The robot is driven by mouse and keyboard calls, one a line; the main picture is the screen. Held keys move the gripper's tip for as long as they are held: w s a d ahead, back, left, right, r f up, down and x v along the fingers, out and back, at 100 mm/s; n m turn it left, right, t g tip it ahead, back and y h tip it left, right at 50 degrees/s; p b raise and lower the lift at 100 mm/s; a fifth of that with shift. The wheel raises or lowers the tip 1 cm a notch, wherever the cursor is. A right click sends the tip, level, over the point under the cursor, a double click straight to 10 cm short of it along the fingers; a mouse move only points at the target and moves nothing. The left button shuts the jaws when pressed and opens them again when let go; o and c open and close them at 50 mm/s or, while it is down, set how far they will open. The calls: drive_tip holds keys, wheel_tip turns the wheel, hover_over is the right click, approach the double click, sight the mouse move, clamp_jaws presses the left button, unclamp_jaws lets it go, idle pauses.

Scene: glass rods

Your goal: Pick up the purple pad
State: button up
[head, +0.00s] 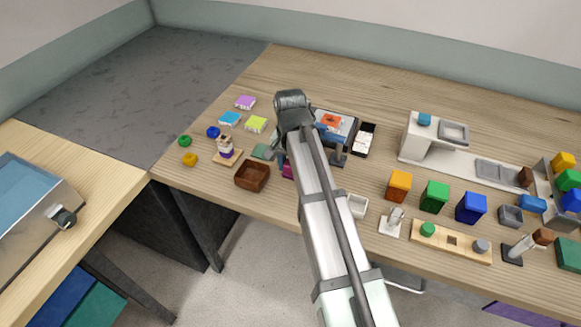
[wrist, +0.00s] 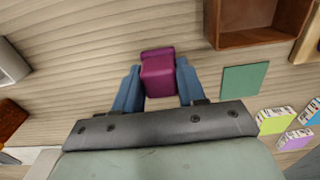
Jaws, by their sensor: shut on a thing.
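My gripper (wrist: 159,68) has its two blue fingers on either side of a magenta-purple block (wrist: 158,76) and is shut on it. The block also shows in the head view (head: 287,171), mostly hidden by my arm. I cannot tell whether it is clear of the table. A separate light purple pad with a pale printed side (head: 245,102) lies at the table's far left, away from my gripper. It also shows at the right of the wrist view (wrist: 295,139), by a lime pad.
A brown open box (head: 252,176) stands left of the block. A flat green square (wrist: 244,79) lies near it. Lime (head: 256,124) and blue (head: 229,118) pads lie close to the light purple one. Coloured blocks and a white unit (head: 415,140) crowd the right side.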

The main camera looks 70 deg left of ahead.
drive_tip(key=shift+r, duration=0.1)
wheel_tip(320, 180, up, 10)
drive_tip(key=shift+f, duration=0.1)
idle(0.4)
drive_tip(key=o, duration=0.6)
drive_tip(key=shift+c, duration=0.2)
drive_tip(key=c, duration=0.4)
